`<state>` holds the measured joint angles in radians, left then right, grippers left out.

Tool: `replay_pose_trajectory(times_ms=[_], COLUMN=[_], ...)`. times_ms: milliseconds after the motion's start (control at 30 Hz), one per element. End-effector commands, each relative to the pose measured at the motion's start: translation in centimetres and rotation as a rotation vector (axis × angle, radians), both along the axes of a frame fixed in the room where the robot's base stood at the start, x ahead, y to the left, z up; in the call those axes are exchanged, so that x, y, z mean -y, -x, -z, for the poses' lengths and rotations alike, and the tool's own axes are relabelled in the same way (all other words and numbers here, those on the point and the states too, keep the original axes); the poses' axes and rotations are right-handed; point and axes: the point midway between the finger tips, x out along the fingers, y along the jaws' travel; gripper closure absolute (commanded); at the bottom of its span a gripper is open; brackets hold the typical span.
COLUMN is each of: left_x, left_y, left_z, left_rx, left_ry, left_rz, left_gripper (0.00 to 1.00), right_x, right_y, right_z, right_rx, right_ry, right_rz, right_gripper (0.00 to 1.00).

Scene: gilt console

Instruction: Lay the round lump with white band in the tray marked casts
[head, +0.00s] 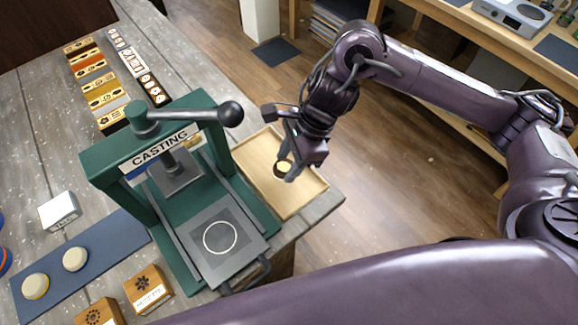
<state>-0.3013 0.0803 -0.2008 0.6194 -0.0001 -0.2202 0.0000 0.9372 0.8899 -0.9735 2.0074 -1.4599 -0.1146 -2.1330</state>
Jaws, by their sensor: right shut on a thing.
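My right gripper (290,146) is over the light wooden tray (298,203) to the right of the green press. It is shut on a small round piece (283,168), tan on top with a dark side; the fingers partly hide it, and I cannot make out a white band. The tray looks otherwise empty, and I see no casts label on it. I cannot tell whether the piece touches the tray. Two round beige lumps, one (36,286) and another (75,259), lie on the blue mat at the left. My left gripper is not in view.
The green press (110,160) marked CASTING, with a ball-ended lever (230,114), stands just left of the tray. A white block (59,212) and wooden blocks (148,289) sit around the mat (110,243). Rows of marked tiles (95,80) lie behind. The table edge is close beyond the tray.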

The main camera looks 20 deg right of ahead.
Motion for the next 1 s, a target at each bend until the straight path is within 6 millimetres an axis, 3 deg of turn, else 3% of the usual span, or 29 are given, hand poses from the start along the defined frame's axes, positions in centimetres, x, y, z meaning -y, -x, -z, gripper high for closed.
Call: replay_pose_trajectory(times_ms=[200, 567, 600, 733, 1000], left_x=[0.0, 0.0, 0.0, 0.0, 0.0], left_y=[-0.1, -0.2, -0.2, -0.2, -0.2], left_z=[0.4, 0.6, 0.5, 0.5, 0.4], left_rx=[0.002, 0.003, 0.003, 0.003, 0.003], left_ry=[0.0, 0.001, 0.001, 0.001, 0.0], left_rz=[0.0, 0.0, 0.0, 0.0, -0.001], left_gripper=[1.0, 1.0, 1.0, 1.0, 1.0], right_x=[-0.1, 0.0, 0.0, 0.0, 0.0], right_y=[0.1, 0.0, 0.0, 0.0, 0.0], right_z=[2.7, 3.0, 2.9, 2.9, 2.8], right_rx=[-0.004, -0.001, -0.001, -0.001, -0.001], right_ry=[-0.002, 0.0, 0.0, 0.0, 0.0], right_rz=[-0.001, 0.0, 0.0, 0.0, 0.0], right_gripper=[0.79, 0.79, 0.52, 0.35, 0.35])
